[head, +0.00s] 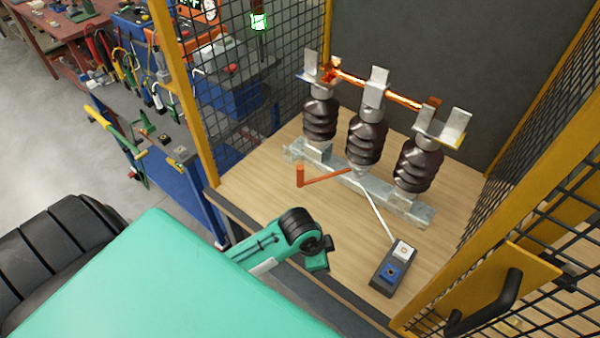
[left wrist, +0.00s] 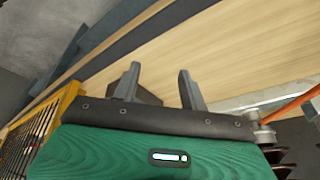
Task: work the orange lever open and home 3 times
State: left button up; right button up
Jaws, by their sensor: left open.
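The orange lever (head: 325,179) sticks out to the left, low at the front of the isolator, with a short upright grip at its free end. In the left wrist view part of the orange lever (left wrist: 296,105) shows at the right edge. The isolator has three ribbed brown insulators (head: 366,138) on a metal base; a copper bar (head: 380,88) spans their tops. Whether it sits fully in the end clips I cannot tell. My left gripper (left wrist: 156,75) is open and empty, fingers apart, in front of the lever and clear of it. My right gripper is not in view.
A dark box with a white and a blue button (head: 394,267) stands at the bench's front right. Yellow-framed mesh (head: 262,75) encloses the wooden bench top (head: 255,180) on both sides. A black handle (head: 498,300) is on the right frame. The bench left of the lever is clear.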

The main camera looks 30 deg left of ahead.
pick_arm(q)
jog(key=w+a+r+m, duration=0.2)
jog(key=w+r+m, duration=0.1)
jog(key=w+m, duration=0.3)
notch_tip(320, 180, up, 15)
jog(key=m+g+y, duration=0.2)
jog(key=m+g, duration=0.1)
jog(key=m, duration=0.3)
send_over(300, 173)
jog(key=shift+w+a+f, duration=0.2)
jog(key=shift+w+a, duration=0.1)
jog(key=shift+w, duration=0.15)
notch_tip(300, 173, down, 12)
jog(key=shift+f+p, duration=0.1)
jog(key=shift+p, duration=0.95)
jog(key=shift+f, duration=0.75)
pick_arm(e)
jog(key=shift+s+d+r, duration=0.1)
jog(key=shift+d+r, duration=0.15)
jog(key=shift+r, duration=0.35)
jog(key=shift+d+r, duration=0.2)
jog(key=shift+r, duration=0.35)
pick_arm(q)
jog(key=shift+c, duration=0.6)
grip_shut()
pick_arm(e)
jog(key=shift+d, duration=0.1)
